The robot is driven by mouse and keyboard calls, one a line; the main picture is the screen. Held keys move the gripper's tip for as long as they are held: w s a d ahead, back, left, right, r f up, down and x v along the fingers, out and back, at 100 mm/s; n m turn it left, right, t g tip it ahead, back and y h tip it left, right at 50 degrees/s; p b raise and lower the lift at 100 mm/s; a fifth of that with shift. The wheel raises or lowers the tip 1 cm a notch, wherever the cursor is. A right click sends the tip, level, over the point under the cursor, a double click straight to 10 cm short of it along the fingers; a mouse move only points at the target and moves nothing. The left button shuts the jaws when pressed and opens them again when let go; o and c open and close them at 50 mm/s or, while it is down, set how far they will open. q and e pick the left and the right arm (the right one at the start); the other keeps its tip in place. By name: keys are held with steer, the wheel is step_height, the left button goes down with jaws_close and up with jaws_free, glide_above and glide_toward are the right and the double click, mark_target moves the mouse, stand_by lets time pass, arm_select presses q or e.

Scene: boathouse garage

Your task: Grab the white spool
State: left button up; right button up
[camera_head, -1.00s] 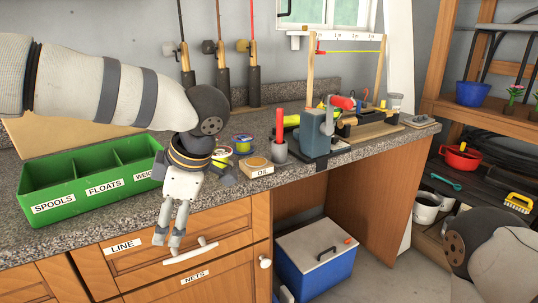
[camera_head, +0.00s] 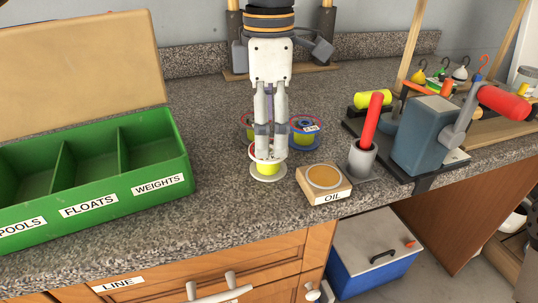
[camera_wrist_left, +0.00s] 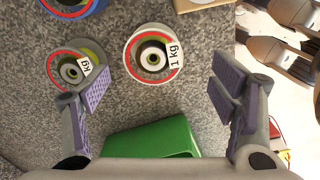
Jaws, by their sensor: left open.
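The white spool (camera_head: 268,172) stands on the counter with yellow-green line on it. In the left wrist view the white spool (camera_wrist_left: 133,48) shows its white rim, red ring and 1 kg label. My left gripper (camera_head: 270,152) points straight down over it, open; its fingers partly hide the spool's top in the head view. In the wrist view the spool lies sideways between the open fingers (camera_wrist_left: 160,92), slightly above the fingertips in the picture. I cannot tell whether they touch it. My right gripper is not in view.
A grey spool (camera_wrist_left: 56,67) and a blue spool (camera_head: 305,138) stand close behind. The OIL block (camera_head: 325,185) and a grey cup with a red handle (camera_head: 362,160) are to the right. The green tray (camera_head: 160,193) is left, with bare counter between.

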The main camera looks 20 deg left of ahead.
arm_select(q)
steer(key=f, duration=0.3)
steer(key=a+f, duration=0.1)
steer(key=f, duration=0.1)
steer(key=shift+w+f, duration=0.25)
steer(key=c, duration=1.3)
steer(key=shift+r, duration=0.1)
